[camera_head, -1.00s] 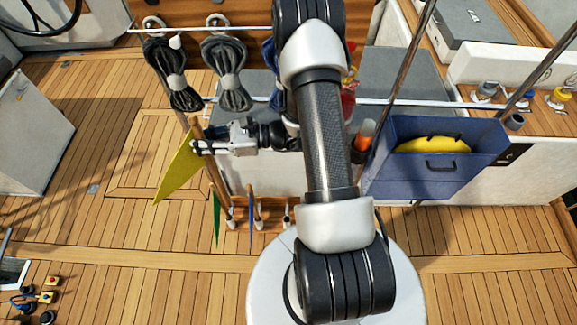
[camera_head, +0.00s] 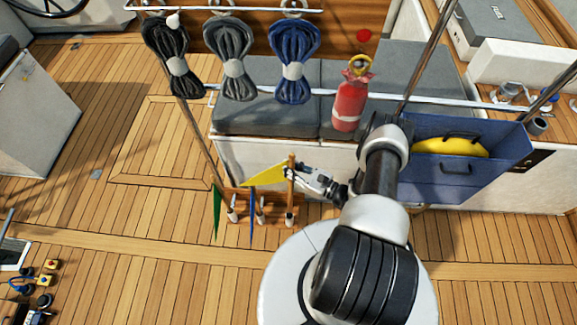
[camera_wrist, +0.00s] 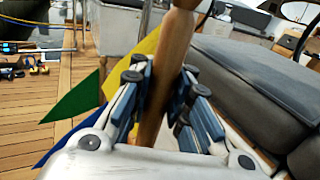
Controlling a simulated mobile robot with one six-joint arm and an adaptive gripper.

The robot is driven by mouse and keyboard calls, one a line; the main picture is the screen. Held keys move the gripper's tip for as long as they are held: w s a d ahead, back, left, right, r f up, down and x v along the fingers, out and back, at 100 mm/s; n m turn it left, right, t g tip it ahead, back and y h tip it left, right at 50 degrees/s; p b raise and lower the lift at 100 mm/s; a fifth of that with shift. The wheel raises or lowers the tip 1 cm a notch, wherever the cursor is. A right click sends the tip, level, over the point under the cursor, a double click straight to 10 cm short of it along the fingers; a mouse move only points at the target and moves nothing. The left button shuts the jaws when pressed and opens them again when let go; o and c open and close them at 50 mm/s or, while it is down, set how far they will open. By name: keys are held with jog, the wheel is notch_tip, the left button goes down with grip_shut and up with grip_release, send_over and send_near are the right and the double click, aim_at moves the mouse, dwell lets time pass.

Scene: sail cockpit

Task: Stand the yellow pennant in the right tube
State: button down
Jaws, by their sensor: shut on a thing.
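The yellow pennant (camera_head: 265,176) is on a wooden staff (camera_head: 291,188) that stands about upright. My gripper (camera_head: 292,173) is shut on the staff's upper part, just beside the flag. In the wrist view the staff (camera_wrist: 173,62) runs between the fingers, and the yellow cloth (camera_wrist: 146,47) hangs behind it. The staff's lower end lines up with the right tube (camera_head: 289,221), which is white. I cannot tell whether the end is inside the tube or just above it. The green pennant (camera_head: 217,210) and blue pennant (camera_head: 252,220) stand at the tubes to the left.
The grey-cushioned bench (camera_head: 265,112) is behind the tubes.

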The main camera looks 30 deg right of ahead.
aim_at(289, 181)
jog(key=shift+f+b, duration=4.2)
jog(key=shift+f, duration=2.95)
jog(key=c, duration=1.4)
grip_release()
